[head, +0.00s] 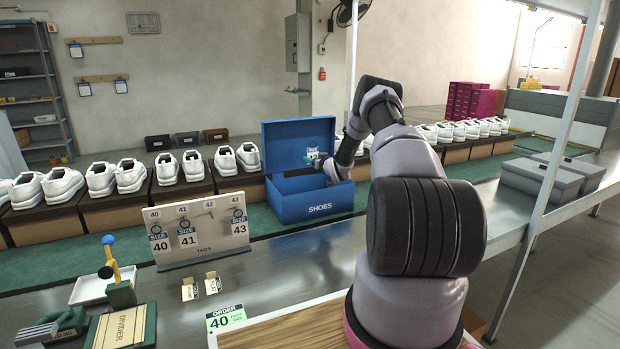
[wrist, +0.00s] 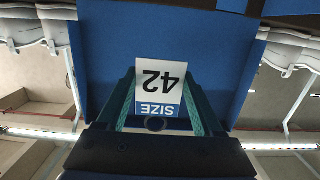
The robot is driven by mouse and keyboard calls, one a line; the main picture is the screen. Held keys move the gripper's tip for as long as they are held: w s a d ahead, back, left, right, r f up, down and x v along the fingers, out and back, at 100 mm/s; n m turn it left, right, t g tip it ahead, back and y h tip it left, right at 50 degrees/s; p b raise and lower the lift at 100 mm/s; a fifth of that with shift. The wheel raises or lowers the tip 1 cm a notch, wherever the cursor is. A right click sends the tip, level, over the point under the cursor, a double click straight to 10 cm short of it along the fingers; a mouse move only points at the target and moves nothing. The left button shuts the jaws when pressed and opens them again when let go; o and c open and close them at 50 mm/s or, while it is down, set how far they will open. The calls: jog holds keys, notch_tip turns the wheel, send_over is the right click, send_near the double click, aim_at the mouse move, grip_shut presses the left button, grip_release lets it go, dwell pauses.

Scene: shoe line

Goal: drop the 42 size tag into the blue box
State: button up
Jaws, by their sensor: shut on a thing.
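The 42 size tag (wrist: 160,82) is white with a blue SIZE band and appears upside down in the wrist view. My gripper (wrist: 157,95) is shut on it, with a finger on either side. In the head view my gripper (head: 318,160) is over the blue box (head: 318,205), in front of its raised lid (head: 288,146). The tag is small there and partly blended with the gripper. The blue box stands open on the green belt with SHOES on its front. The inside of the box is mostly hidden.
A tag board (head: 200,232) holds tags 40, 41 and 43; its 42 peg is bare. White shoes on brown boxes line the belt (head: 258,222) both sides of the blue box. An order card (head: 226,318) reads 40. A post (head: 560,130) stands at right.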

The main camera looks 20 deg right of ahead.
notch_tip(320, 180, down, 6)
jog(key=shift+r, duration=0.25)
jog(key=o, duration=0.9)
jog(key=shift+s+d+r, duration=0.1)
jog(key=shift+s+r, duration=0.1)
jog(key=shift+s, duration=1.6)
jog(key=shift+s+a+r, duration=0.1)
jog(key=shift+s+r, duration=0.05)
jog(key=shift+s, duration=1.65)
jog(key=shift+s+d+r, duration=0.1)
jog(key=shift+s+r, duration=0.1)
jog(key=shift+s, duration=1.6)
